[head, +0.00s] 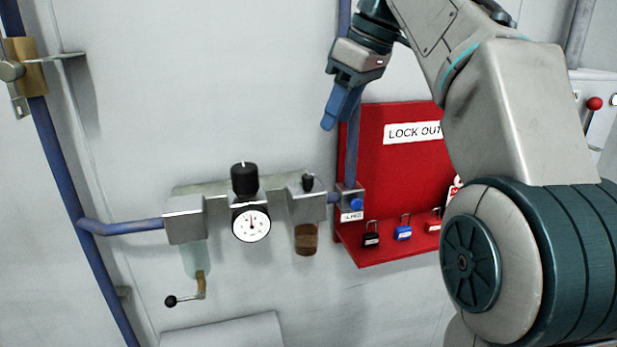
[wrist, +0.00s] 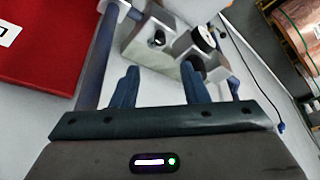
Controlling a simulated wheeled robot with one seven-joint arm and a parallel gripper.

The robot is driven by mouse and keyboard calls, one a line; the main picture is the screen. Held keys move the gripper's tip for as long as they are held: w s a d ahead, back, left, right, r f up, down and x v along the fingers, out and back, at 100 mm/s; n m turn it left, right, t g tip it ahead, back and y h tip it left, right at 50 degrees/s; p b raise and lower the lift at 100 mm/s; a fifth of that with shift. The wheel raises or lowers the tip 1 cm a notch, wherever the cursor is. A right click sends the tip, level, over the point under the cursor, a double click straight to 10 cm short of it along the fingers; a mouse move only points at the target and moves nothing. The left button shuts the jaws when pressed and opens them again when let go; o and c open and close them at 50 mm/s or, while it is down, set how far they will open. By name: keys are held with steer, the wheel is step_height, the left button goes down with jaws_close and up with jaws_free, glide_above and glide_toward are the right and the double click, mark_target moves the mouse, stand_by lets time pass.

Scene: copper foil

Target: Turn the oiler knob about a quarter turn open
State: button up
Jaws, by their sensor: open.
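The oiler knob (head: 308,182) is a small black knob on top of the right-hand unit of the wall-mounted air set, above a bowl of brown oil (head: 306,240). In the wrist view the oiler knob (wrist: 158,39) shows on its grey block, beyond the fingertips. My gripper (head: 336,112) is above and slightly right of the knob, apart from it, with its fingers pointing down. In the wrist view my gripper (wrist: 160,72) has its two blue fingers spread with nothing between them.
A larger black regulator knob (head: 244,179) and a gauge (head: 251,224) are left of the oiler. A blue pipe (head: 351,150) rises close beside my gripper. A red lockout board (head: 400,165) with padlocks is at right. The wall above the air set is clear.

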mark_target(309, 176)
steer(key=b+x, duration=0.2)
steer(key=x, duration=1.1)
steer(key=shift+a, duration=0.15)
jaws_close()
